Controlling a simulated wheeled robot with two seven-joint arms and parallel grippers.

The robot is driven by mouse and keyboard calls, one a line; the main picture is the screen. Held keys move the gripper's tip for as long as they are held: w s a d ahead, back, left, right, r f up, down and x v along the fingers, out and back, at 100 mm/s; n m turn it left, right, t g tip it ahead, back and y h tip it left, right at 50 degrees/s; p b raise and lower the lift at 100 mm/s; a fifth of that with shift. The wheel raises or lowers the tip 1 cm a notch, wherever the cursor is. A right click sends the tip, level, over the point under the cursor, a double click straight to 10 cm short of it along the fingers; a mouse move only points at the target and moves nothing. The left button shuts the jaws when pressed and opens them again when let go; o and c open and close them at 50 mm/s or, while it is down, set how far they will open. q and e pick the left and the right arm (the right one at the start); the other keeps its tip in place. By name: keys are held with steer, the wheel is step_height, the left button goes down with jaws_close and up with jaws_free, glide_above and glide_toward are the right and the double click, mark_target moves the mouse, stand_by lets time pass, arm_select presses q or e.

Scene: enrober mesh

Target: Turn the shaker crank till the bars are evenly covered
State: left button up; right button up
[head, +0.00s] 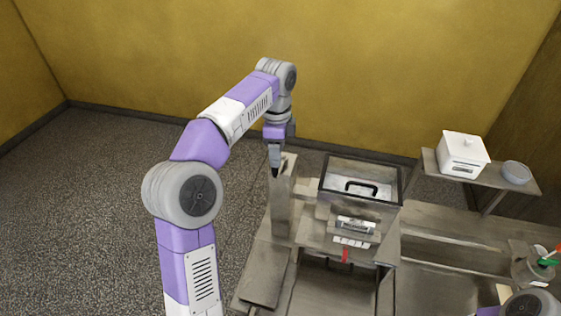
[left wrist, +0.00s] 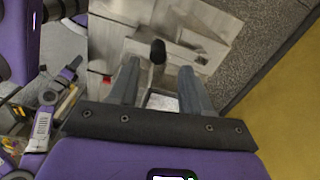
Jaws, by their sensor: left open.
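My left gripper (head: 275,170) points down at the left side of the steel enrober, above a grey post (head: 283,200). In the left wrist view its two fingers (left wrist: 160,85) are apart. A black knob (left wrist: 158,50), which looks like the crank's handle, shows between and just beyond the fingertips; I cannot tell whether they touch it. The shaker box (head: 361,190) has a clear top with a black handle. Several pale bars (head: 351,242) lie in a row in front of it, beside a red marker (head: 345,256). Their coating is too small to judge. My right gripper is out of view.
A shelf at the right holds a white lidded box (head: 463,155) and a grey bowl (head: 516,173). A container with coloured handles (head: 541,263) stands at the right edge, near my right arm. The floor left of the machine is clear.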

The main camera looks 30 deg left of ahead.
arm_select(q)
steer(key=f, duration=0.1)
steer(key=s+f, duration=0.1)
steer(key=shift+s+f, duration=0.25)
steer(key=shift+f, duration=0.1)
steer(key=f, duration=0.1)
steer(key=w+f, duration=0.1)
steer(key=shift+w+f+b, duration=0.15)
steer(key=shift+f+b, duration=0.15)
steer(key=shift+b, duration=0.05)
steer(key=shift+s+r, duration=0.1)
steer(key=shift+s, duration=0.2)
steer(key=shift+w, duration=0.2)
steer(key=c, duration=0.4)
jaws_close()
